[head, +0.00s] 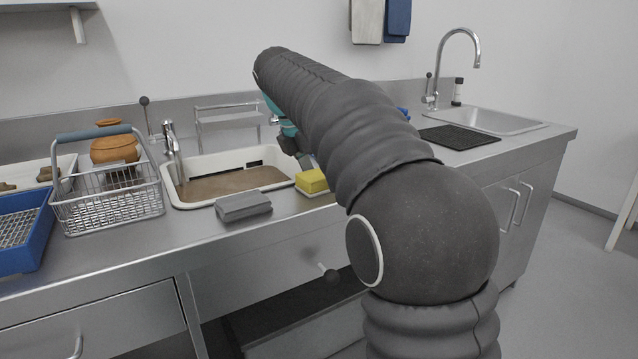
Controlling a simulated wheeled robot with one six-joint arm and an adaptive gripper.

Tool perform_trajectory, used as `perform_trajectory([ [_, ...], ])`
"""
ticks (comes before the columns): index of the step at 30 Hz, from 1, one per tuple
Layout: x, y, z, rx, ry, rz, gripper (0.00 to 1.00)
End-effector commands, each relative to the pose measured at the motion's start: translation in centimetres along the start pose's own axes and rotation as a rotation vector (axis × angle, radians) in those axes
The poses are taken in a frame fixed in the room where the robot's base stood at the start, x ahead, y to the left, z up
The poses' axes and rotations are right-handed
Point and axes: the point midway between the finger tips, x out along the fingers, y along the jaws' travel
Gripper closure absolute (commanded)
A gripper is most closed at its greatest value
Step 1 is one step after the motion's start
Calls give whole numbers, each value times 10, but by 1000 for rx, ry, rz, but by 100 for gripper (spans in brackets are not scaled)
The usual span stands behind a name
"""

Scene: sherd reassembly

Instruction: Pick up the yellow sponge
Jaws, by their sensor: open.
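The yellow sponge (312,181) lies on the steel counter near its front edge, just right of the white sink with brownish contents. It seems to rest on a pale base, too small to be sure. My gripper (304,160) shows only in part, just above and left of the sponge, mostly behind my dark padded arm. It looks open, with nothing seen in it. Whether a finger touches the sponge cannot be told. The sponge's right side is close to my arm's outline.
A grey block (243,206) lies left of the sponge, before the sink (232,163). A wire basket (110,203), blue crate (20,232) and brown pot (114,149) stand at left. A tap (171,140) rises behind. A black mat (459,136) lies by the right sink.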

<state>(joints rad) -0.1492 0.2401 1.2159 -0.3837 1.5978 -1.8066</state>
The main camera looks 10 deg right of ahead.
Motion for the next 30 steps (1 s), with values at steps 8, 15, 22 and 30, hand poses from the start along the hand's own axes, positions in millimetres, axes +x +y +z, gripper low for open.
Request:
perform_trajectory([
  [8, -1, 0, 0, 0, 0, 0, 40],
  [15, 0, 0, 0, 0, 0, -1, 67],
  [22, -2, 0, 1, 0, 0, -1, 67],
  [30, -24, 1, 10, 1, 0, 1, 67],
])
